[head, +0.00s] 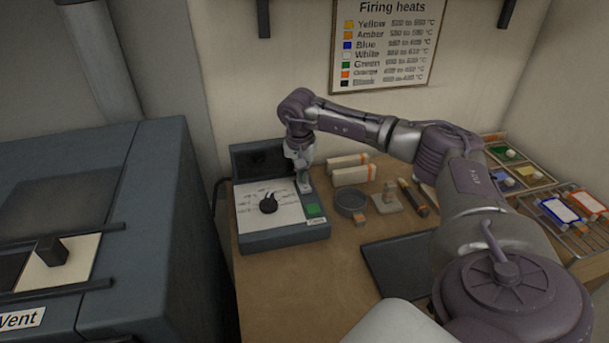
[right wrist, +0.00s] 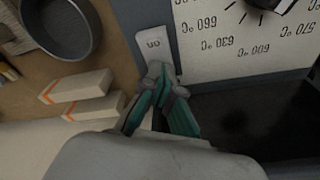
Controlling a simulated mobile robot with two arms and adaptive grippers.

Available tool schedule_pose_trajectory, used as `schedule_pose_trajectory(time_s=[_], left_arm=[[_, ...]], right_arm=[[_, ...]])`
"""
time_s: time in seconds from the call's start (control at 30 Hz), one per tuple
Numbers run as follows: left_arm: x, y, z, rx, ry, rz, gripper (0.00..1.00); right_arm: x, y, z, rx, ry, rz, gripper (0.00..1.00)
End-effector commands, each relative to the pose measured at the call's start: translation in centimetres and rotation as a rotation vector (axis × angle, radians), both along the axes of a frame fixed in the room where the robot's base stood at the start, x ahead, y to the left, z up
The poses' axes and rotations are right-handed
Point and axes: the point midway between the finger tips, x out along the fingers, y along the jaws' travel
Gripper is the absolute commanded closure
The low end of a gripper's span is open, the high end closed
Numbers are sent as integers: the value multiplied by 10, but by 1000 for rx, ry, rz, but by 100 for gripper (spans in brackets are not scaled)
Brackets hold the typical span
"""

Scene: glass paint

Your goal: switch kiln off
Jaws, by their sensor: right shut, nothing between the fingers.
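The kiln controller (head: 284,238) is a grey-blue box on the bench with a white dial face, a black knob (head: 268,204) and a green button (head: 313,210). My right gripper (head: 304,187) is shut and empty at the far right part of its panel. In the right wrist view the gripper (right wrist: 165,95) has its teal-padded fingertips at a small pale plate marked "on" (right wrist: 154,45), upside down there. I cannot tell whether they touch it. The fingers hide the plate's near end. My left gripper is not in view.
The large blue-grey kiln (head: 150,200) with a "Vent" label stands at left. White orange-striped boxes (head: 352,175), a round dark dish (head: 350,202) and a dark flat board (head: 398,262) lie right of the controller. Racks with coloured panels (head: 565,212) are far right.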

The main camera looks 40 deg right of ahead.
Motion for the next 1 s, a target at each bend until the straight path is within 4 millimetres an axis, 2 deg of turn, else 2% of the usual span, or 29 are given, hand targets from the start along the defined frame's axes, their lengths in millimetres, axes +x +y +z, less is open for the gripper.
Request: schedule_pose_trajectory(time_s=[0.17, 1.0], left_arm=[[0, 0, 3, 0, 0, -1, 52], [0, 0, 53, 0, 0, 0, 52]], right_arm=[[-1, 1, 2, 1, 6, 1, 100], [-1, 0, 68, 1, 3, 1, 100]])
